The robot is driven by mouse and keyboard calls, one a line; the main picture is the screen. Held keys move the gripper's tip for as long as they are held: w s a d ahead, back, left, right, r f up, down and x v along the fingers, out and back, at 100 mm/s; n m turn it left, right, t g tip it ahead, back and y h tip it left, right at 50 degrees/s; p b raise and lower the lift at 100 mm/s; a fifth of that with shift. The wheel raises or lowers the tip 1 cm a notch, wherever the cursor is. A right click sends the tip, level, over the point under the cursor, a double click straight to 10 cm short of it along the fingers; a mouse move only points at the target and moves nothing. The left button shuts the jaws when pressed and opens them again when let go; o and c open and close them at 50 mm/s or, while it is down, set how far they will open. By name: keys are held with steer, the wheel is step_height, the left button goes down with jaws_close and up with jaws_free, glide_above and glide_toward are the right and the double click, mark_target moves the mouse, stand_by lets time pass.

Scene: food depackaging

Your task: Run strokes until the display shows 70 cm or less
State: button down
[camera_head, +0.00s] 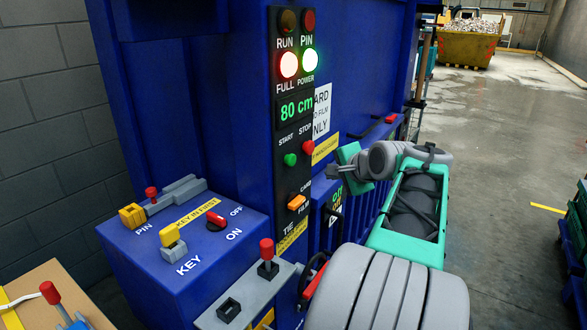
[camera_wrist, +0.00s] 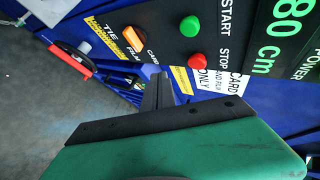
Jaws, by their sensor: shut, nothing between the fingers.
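The display (camera_head: 296,109) on the blue machine's black panel reads 80 cm in green; it also shows in the wrist view (camera_wrist: 285,30). Below it are the green START button (camera_head: 290,159) and the red STOP button (camera_head: 308,147). The RUN lamp (camera_head: 287,20) and PIN lamp (camera_head: 308,20) are dark. The FULL lamp (camera_head: 288,65) and POWER lamp (camera_head: 310,61) are lit. My gripper (camera_head: 335,172) is shut and empty, in front of the panel to the right of the buttons. In the wrist view its fingertips (camera_wrist: 157,80) point toward the panel, apart from the buttons.
An orange CARD/FILM switch (camera_head: 297,202) sits below the buttons. A blue box at left carries a pin, a yellow key (camera_head: 172,240) and a red-handled switch (camera_head: 216,219). A red-knobbed lever (camera_head: 267,255) stands on a grey plate. Open floor lies at right.

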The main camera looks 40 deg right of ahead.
mark_target(290, 160)
steer(key=shift+s+d+r, duration=0.15)
steer(key=shift+d, duration=0.15)
steer(key=w+a, duration=0.3)
steer(key=w, duration=0.5)
steer(key=shift+w, duration=0.2)
stand_by(1.9)
steer(key=shift+w+a, duration=0.15)
steer(key=shift+w, duration=0.25)
